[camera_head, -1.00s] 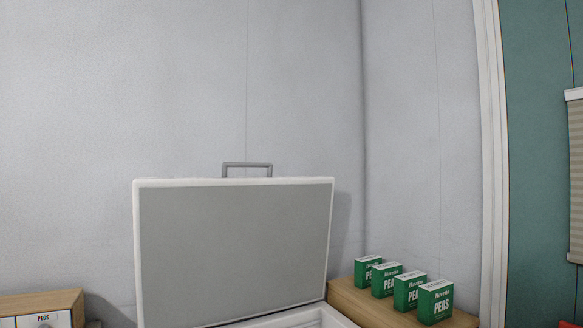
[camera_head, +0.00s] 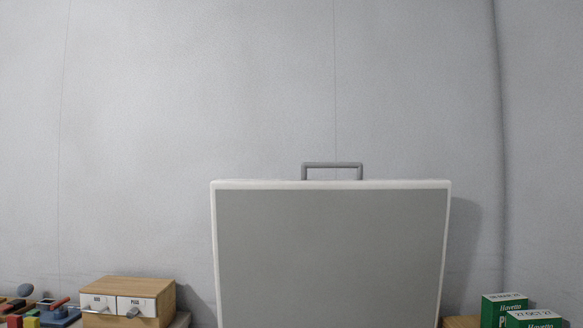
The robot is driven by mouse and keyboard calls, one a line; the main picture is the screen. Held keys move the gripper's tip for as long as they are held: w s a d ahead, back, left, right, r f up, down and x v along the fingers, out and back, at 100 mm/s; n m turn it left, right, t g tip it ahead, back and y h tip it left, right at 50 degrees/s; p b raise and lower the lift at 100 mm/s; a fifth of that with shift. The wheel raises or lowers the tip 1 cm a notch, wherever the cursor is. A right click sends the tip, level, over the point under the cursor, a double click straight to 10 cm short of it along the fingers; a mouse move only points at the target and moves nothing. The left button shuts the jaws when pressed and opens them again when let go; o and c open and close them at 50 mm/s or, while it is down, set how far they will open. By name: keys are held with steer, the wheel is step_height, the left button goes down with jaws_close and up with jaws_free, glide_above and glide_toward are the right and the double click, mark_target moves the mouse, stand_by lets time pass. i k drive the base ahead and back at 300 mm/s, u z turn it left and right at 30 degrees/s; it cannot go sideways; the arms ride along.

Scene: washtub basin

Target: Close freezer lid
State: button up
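The freezer lid (camera_head: 330,255) stands open and upright in the lower middle of the head view. It is a grey panel with a white rim. A grey bar handle (camera_head: 332,165) sticks up from its top edge. The freezer body below the lid is outside the view. My gripper is not in view.
At the right, green pea boxes (camera_head: 502,308) stand on a wooden surface (camera_head: 462,321). At the left is a wooden box with two small drawers (camera_head: 128,300), with coloured items (camera_head: 58,314) beside it. A plain grey wall (camera_head: 250,90) is behind the lid.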

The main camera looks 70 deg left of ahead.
mark_target(304, 253)
steer(key=u, duration=0.95)
steer(key=i, duration=0.9)
steer(key=u, duration=0.85)
